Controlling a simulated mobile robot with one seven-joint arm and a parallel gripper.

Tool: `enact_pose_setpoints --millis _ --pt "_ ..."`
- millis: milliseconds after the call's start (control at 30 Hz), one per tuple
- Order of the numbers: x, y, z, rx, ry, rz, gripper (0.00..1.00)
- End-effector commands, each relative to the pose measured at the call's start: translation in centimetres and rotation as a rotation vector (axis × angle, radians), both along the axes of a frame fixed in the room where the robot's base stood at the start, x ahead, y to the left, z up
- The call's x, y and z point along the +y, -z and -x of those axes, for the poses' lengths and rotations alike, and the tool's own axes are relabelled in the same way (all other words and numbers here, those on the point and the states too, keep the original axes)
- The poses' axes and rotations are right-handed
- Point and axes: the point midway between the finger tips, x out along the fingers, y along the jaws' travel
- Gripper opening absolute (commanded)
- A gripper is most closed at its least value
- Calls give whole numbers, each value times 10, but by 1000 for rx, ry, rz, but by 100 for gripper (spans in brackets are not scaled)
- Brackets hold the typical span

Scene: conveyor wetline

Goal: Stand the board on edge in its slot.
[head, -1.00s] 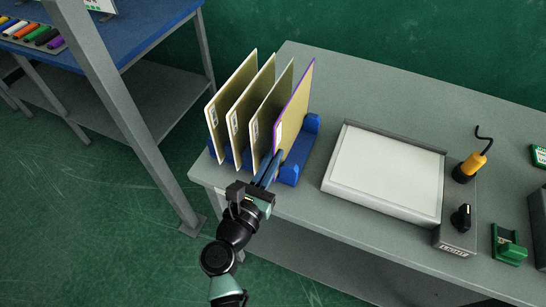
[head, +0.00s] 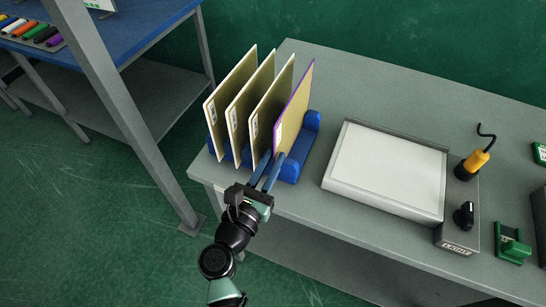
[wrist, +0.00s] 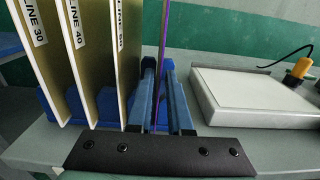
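The purple-edged board (head: 293,108) stands on edge in the rightmost place of the blue rack (head: 310,135), close to upright. In the wrist view the board (wrist: 164,35) is seen nearly edge-on, as a thin purple line running down between the fingers. My gripper (head: 268,172) is at the front of the rack, by the board's lower near edge. Its two blue fingers are spread, one on each side of the board, with a gap showing. The fingers also fill the middle of the wrist view (wrist: 165,85). The board's foot in the slot is largely hidden by the fingers.
Several other tan boards (head: 232,100) stand in the rack to the left, with line labels. A white light panel (head: 388,168) lies to the right, with a yellow-handled tool (head: 474,162) beyond it. A grey post (head: 120,105) rises at the left.

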Motion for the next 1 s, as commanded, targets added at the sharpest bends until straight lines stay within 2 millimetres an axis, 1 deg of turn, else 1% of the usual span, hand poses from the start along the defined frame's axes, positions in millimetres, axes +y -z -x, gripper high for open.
enact_pose_setpoints --millis 600,933,967,1000 --pt "12 0 35 0 -1 -1 18" --pt "13 0 38 -1 -1 -1 18" --pt "13 0 38 0 -1 -1 21" --pt "13 0 38 0 -1 -1 28"
